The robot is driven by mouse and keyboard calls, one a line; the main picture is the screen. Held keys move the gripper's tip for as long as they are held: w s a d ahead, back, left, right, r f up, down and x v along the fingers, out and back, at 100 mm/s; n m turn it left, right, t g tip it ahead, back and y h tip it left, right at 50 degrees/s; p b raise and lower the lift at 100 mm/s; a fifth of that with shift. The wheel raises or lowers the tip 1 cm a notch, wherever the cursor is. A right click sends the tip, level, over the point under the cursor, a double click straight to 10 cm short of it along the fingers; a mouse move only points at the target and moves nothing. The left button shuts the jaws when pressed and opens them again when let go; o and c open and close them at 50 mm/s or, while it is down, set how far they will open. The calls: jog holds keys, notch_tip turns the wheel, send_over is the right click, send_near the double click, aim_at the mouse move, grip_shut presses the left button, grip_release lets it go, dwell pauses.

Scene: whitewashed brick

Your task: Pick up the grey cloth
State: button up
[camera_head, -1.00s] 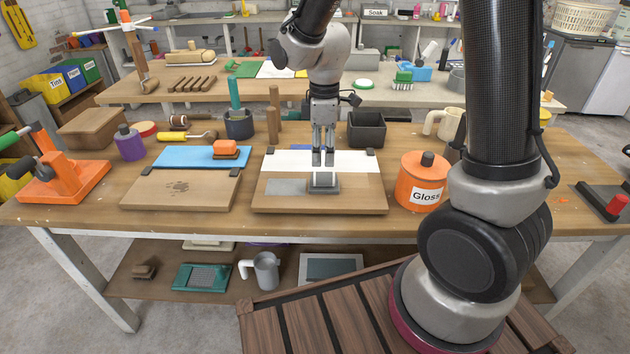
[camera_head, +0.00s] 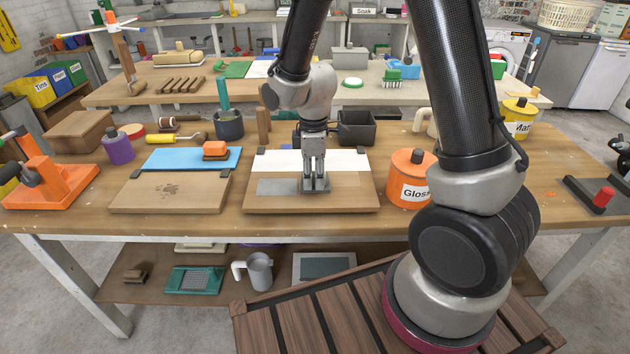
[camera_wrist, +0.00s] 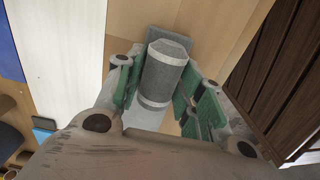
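The grey cloth (camera_wrist: 164,73) looks like a small folded or rolled grey bundle with lighter bands. In the head view the cloth (camera_head: 315,186) rests on the right-hand wooden board (camera_head: 350,202), partly hidden by my fingers. My gripper (camera_head: 314,178) is down at the cloth, pointing downward. In the wrist view the green finger pads of my gripper (camera_wrist: 160,90) stand on both sides of the cloth, very close to it. The fingers look apart, with the cloth between them; I see no clear squeeze on it.
A flat grey patch (camera_head: 277,187) lies left of the cloth on the board, below a white panel (camera_head: 350,161). An orange Gloss tin (camera_head: 410,178) stands to the right. A dark box (camera_head: 356,128) is behind. Another board (camera_head: 165,195) lies to the left.

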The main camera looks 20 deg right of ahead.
aim_at(313, 172)
jog(key=c, duration=0.4)
notch_tip(313, 172, up, 10)
jog(key=shift+r, duration=0.1)
jog(key=shift+c, duration=0.2)
